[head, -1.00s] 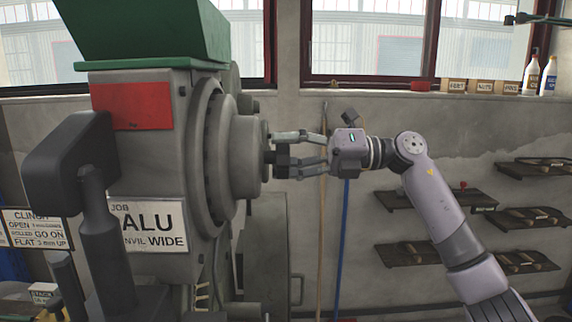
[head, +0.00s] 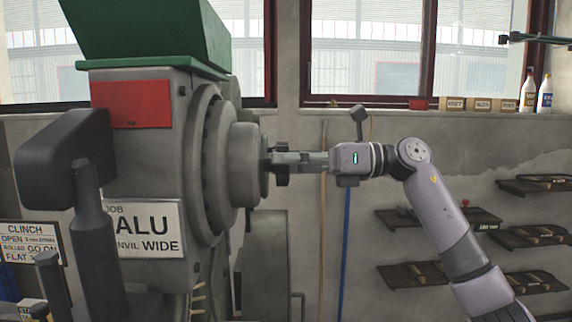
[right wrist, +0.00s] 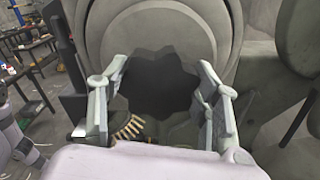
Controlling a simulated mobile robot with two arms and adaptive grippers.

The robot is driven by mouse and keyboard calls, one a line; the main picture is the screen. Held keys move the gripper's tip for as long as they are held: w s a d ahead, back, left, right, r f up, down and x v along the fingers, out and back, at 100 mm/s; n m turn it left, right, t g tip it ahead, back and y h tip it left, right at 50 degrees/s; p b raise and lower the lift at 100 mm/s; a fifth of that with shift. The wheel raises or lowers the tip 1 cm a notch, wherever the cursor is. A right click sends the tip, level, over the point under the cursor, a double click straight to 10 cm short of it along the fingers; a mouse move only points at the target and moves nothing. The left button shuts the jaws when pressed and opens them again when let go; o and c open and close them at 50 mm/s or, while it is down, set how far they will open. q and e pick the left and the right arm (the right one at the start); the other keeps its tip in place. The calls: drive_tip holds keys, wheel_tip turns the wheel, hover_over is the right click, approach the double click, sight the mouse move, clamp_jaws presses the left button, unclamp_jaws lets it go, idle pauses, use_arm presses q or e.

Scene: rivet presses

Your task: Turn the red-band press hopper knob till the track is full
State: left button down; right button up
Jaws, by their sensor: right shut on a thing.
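The red-band press (head: 155,85) stands at the left in the head view, with a red plate below its green hopper (head: 145,30). Its dark lobed hopper knob (right wrist: 168,82) fills the middle of the right wrist view. My right gripper (head: 279,164) reaches in from the right at the press's round hub (head: 243,165). Its fingers are shut on the knob, one on each side in the wrist view. Below the knob is a fanned row of brass-coloured pieces (right wrist: 128,128); I cannot tell how full the track is. My left gripper is not in view.
A dark lever (head: 90,215) stands in front of the press at the left. Wall shelves (head: 440,220) hang at the right, below a sill with bottles (head: 545,94) and small boxes. Two poles lean on the wall behind my right gripper.

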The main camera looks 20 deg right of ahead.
drive_tip(key=shift+f, duration=0.2)
idle(0.3)
drive_tip(key=o, duration=0.8)
drive_tip(key=shift+c, duration=0.2)
drive_tip(key=o, duration=0.4)
drive_tip(key=shift+r, duration=0.15)
drive_tip(key=shift+d, duration=0.15)
drive_tip(key=v, duration=1.2)
